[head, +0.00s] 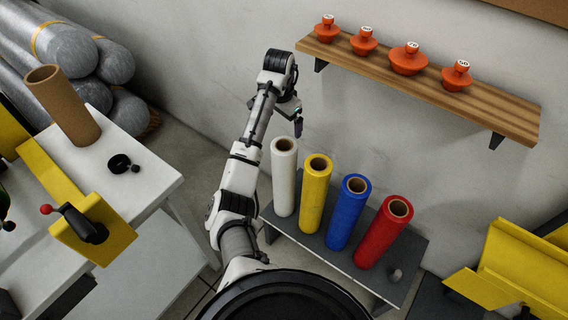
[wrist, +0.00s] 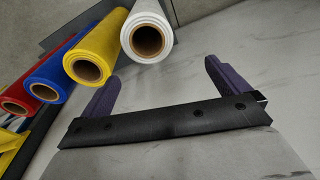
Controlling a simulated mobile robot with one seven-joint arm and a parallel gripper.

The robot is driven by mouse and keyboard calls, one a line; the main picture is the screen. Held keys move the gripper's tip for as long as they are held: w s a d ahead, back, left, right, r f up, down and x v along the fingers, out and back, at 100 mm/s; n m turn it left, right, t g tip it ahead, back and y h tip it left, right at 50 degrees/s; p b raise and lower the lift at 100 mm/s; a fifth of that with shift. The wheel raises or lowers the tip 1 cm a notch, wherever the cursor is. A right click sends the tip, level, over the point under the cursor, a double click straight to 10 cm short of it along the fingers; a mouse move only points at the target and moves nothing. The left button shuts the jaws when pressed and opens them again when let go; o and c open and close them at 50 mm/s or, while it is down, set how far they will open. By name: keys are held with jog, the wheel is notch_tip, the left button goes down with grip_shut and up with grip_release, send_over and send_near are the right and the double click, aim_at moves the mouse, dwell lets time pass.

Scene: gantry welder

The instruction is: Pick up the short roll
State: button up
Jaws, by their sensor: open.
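Upright film rolls stand in a row on a low dark bench (head: 292,236): a white roll (head: 284,182), a yellow roll (head: 315,198), a blue roll (head: 346,217) and a red roll (head: 381,238). They look alike in length; I cannot tell which is the short one. My gripper (head: 298,126) is above and slightly right of the white roll in the head view. In the wrist view my gripper (wrist: 162,70) has its fingers spread with nothing between them. The white roll (wrist: 147,19) appears beyond the fingers there, its hollow core showing.
A brown tube (head: 65,108) and a small black item (head: 119,163) are on the white table (head: 160,176) at left. A wooden shelf (head: 500,108) with several orange weights is on the wall. A small grey piece (head: 395,275) lies on the bench. Yellow metalwork (head: 525,265) stands right.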

aim_at(284, 143)
jog(key=shift+g+y, duration=0.3)
jog(key=shift+g, duration=0.4)
jog(key=f+b, duration=0.1)
jog(key=f, duration=0.2)
jog(key=s+f+b, duration=0.1)
jog(key=f, duration=0.2)
jog(key=f+b, duration=0.2)
jog(key=f, duration=0.1)
jog(key=shift+s+d, duration=0.1)
jog(key=shift+s, duration=0.1)
notch_tip(284, 143, down, 6)
jog(key=shift+r+p, duration=0.1)
jog(key=shift+p, duration=0.8)
jog(key=shift+c, duration=0.4)
jog(key=c, duration=1.9)
jog(key=shift+w+r, duration=0.1)
jog(key=shift+r, duration=0.1)
jog(key=shift+c, duration=0.2)
